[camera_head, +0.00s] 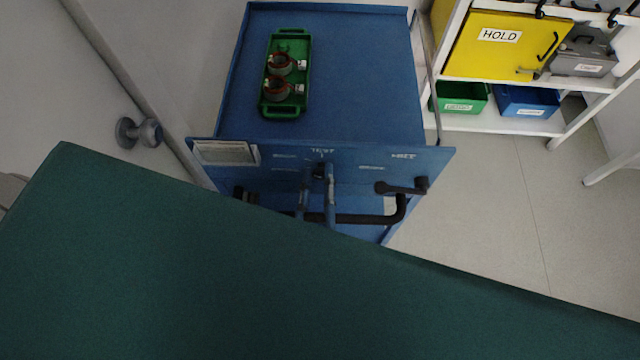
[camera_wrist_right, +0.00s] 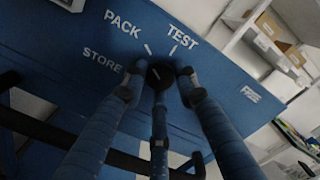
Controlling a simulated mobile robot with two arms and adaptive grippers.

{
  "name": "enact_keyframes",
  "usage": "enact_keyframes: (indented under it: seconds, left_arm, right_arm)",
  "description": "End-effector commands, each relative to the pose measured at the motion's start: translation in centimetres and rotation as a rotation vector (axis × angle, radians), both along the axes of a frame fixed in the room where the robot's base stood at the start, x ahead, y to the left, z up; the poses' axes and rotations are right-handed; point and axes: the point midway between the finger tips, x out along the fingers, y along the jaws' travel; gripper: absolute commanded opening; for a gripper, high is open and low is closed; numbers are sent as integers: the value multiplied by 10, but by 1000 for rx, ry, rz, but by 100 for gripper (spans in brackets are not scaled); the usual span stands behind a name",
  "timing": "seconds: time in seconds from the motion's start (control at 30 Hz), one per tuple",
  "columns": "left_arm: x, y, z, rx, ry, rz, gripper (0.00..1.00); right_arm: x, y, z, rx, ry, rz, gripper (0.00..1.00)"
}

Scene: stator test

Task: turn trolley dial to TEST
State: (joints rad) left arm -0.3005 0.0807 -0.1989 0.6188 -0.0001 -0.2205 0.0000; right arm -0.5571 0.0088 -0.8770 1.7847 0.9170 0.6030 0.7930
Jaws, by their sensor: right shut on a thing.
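The blue trolley (camera_head: 360,70) has a front panel with a black dial (camera_wrist_right: 160,70). In the right wrist view the labels STORE (camera_wrist_right: 102,61), PACK (camera_wrist_right: 122,24) and TEST (camera_wrist_right: 183,36) stand around the dial. White ticks sit by PACK and TEST. My right gripper (camera_head: 317,177) is at the panel, below the TEST label (camera_head: 322,150). I cannot tell clearly where the dial points. My left gripper is not in view.
A green tray (camera_head: 303,47) with two coil-wound stators lies on the trolley top. A dark green surface (camera_head: 200,280) fills the foreground. A shelf with bins stands right; floor between is clear.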

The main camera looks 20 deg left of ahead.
Motion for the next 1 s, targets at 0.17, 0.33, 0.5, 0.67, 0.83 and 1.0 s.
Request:
enact_keyframes:
  seconds: [0.17,0.33,0.5,0.67,0.83,1.0]
  left_arm:
    - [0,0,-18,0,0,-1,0]
    - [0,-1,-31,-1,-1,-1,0]
    - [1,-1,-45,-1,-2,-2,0]
    - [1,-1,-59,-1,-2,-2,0]
    - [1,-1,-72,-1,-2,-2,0]
    - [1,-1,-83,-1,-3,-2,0]
  right_arm:
    - [4,-6,-5,164,43,-16,3]
    - [3,-5,-6,318,88,-14,3]
    - [2,-5,-8,473,135,-14,3]
    - [2,-4,-10,616,178,-13,3]
    - [1,-3,-11,755,221,-12,3]
    - [0,-1,-12,869,257,-11,3]
